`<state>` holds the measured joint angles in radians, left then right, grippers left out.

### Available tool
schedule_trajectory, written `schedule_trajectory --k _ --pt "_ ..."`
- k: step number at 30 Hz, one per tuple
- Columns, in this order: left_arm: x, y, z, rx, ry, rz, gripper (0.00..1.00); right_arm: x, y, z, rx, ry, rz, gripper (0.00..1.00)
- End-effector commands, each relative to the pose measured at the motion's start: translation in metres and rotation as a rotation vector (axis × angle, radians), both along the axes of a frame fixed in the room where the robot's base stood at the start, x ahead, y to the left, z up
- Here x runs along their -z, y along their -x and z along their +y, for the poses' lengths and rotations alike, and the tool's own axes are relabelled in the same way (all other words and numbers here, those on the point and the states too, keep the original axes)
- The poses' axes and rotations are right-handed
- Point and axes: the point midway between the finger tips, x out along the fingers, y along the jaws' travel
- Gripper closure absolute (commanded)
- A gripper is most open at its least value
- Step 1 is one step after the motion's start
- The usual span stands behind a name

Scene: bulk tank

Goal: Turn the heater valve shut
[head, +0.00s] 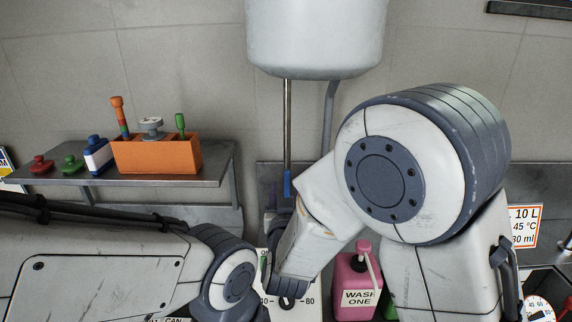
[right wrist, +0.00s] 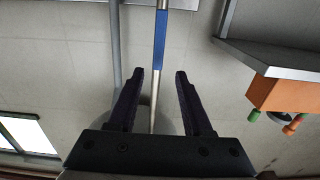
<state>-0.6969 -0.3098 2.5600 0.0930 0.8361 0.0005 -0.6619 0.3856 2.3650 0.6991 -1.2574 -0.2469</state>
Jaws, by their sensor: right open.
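The heater is the white rounded tank (head: 315,35) on the wall at the top of the head view. A thin metal pipe (head: 288,120) runs down from it to a blue lever (head: 287,183), which looks like the valve handle and hangs in line with the pipe. The right wrist view shows the blue lever (right wrist: 160,40) upright, just past the fingertips. My right gripper (right wrist: 168,75) is open and empty, its fingers either side of the pipe's line; contact cannot be told. In the head view my right gripper (head: 283,198) is partly hidden by my arm. My left gripper is out of view.
A steel shelf (head: 215,172) at left holds an orange box (head: 160,155) of tools, a blue-and-white bottle (head: 97,155), and red and green knobs. A pink WASH ONE jug (head: 357,285) stands below right. A grey pipe (head: 328,110) runs beside the thin one.

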Motion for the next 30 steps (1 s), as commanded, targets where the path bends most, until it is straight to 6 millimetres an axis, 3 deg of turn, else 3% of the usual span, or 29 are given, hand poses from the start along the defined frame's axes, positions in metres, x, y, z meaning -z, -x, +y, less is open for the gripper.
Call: schedule_trajectory --k 18,30 --pt "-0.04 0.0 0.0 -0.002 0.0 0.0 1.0 -0.004 -0.094 -0.003 0.006 0.001 -0.007 0.5" --pt "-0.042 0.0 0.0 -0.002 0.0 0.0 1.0 -0.001 -0.103 -0.001 0.003 0.001 -0.007 0.5"
